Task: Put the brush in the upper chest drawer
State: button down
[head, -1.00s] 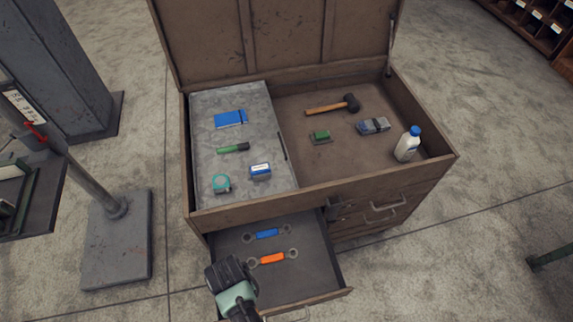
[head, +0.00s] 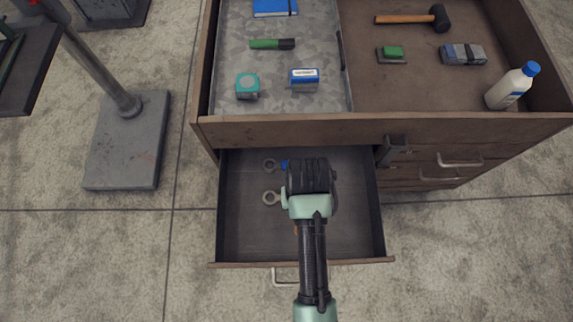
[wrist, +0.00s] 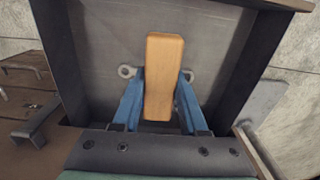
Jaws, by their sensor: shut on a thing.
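The brush (wrist: 164,78) shows in the wrist view as a plain wooden block between the blue fingers of my gripper (wrist: 158,88). My gripper is shut on it, and no bristles show. In the head view my gripper (head: 311,182) hangs over the open chest drawer (head: 246,232), and its dark wrist hides the brush. The drawer is pulled out below the chest's top compartment. Its grey floor also shows behind the brush in the wrist view. I cannot tell how high the brush is above the floor.
The drawer's left side is clear. The top compartment holds a hammer (head: 412,18), a bottle (head: 512,86), a tape measure (head: 247,87) and other items. A stand (head: 128,140) is at the left.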

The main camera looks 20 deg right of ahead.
jog(key=shift+w+d+f+b, duration=0.1)
jog(key=shift+w+f+b, duration=0.1)
jog(key=shift+f+b, duration=0.55)
jog(key=shift+f, duration=0.45)
notch_tip(320, 180, down, 9)
jog(key=b, duration=0.2)
jog(key=shift+b, duration=0.4)
jog(key=shift+f, duration=0.1)
jog(key=shift+f, duration=0.55)
jog(key=shift+c, duration=2.2)
grip_release()
notch_tip(320, 180, up, 13)
jog(key=p, duration=0.3)
jog(key=shift+r+p, duration=0.15)
jog(key=shift+p, duration=0.15)
